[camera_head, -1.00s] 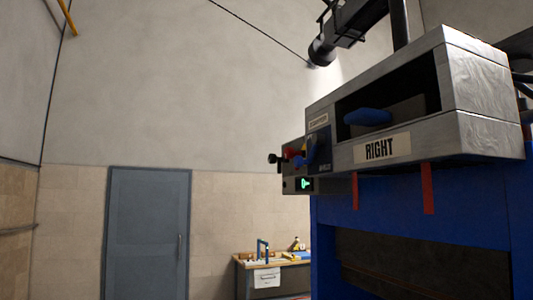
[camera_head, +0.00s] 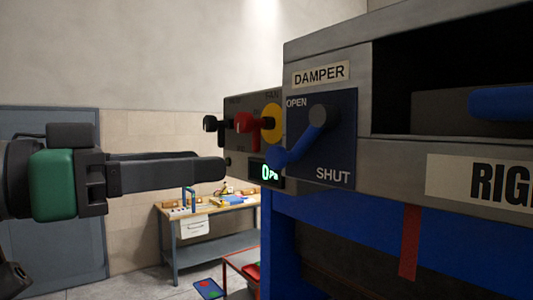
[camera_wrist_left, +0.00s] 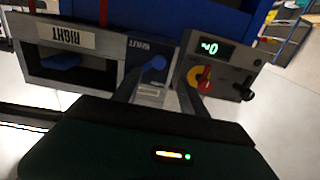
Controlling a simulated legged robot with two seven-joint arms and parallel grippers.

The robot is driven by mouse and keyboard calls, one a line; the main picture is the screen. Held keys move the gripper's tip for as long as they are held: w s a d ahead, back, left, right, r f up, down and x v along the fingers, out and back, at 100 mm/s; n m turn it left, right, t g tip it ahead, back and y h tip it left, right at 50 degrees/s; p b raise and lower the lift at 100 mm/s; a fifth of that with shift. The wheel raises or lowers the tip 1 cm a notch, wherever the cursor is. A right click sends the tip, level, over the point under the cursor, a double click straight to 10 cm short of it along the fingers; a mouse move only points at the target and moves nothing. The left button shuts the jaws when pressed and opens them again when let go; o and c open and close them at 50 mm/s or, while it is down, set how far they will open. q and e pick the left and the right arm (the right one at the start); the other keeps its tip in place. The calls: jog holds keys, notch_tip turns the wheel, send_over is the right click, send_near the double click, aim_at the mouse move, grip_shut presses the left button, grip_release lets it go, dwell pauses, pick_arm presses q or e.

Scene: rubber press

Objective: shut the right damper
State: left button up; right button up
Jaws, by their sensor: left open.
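The damper plate (camera_head: 335,150) is dark blue, with OPEN at its upper left and SHUT at its lower right, under a DAMPER label (camera_head: 321,74). Its blue lever (camera_head: 290,148) slants from the plate's upper middle down to the left, away from the SHUT lettering. My left gripper (camera_head: 222,168) points right, its tips left of the lever and apart from it in the head view. It is open and empty. In the upside-down left wrist view the lever's blue knob (camera_wrist_left: 154,63) shows between and beyond the open fingers.
A grey control panel (camera_head: 240,105) with a red-and-yellow switch (camera_head: 250,126), black knobs and a green display (camera_head: 267,172) adjoins the plate on the left. The RIGHT box (camera_head: 400,155), holding a blue handle (camera_head: 500,103), lies to the right. A workbench (camera_head: 210,207) stands behind.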

aim_at(271, 157)
pick_arm(q)
jog(key=p+x, duration=0.1)
jog(key=x, duration=0.1)
jog(key=p+x, duration=0.1)
jog(key=x, duration=0.2)
jog(key=s+p+x, duration=0.1)
jog(key=x, duration=0.2)
jog(key=shift+d+r, duration=0.35)
jog(key=shift+d, duration=0.15)
jog(key=w+d, duration=0.1)
jog(key=w+p, duration=0.1)
jog(key=w+d+p, duration=0.1)
jog(key=w, duration=0.1)
jog(key=shift+d+f, duration=0.35)
jog(key=shift+w+a+f, duration=0.1)
jog(key=shift+w, duration=0.05)
jog(key=shift+a, duration=0.2)
jog(key=shift+s+a, duration=0.15)
jog(key=shift+s, duration=0.25)
jog(key=shift+s+d, duration=0.15)
jog(key=shift+d, duration=0.2)
jog(key=c, duration=0.7)
grip_shut()
jog(key=shift+a, duration=0.1)
pick_arm(e)
jog(key=v, duration=0.5)
jog(key=shift+w+d+r, duration=0.3)
jog(key=shift+r, duration=0.15)
pick_arm(q)
jog(key=shift+r, duration=0.25)
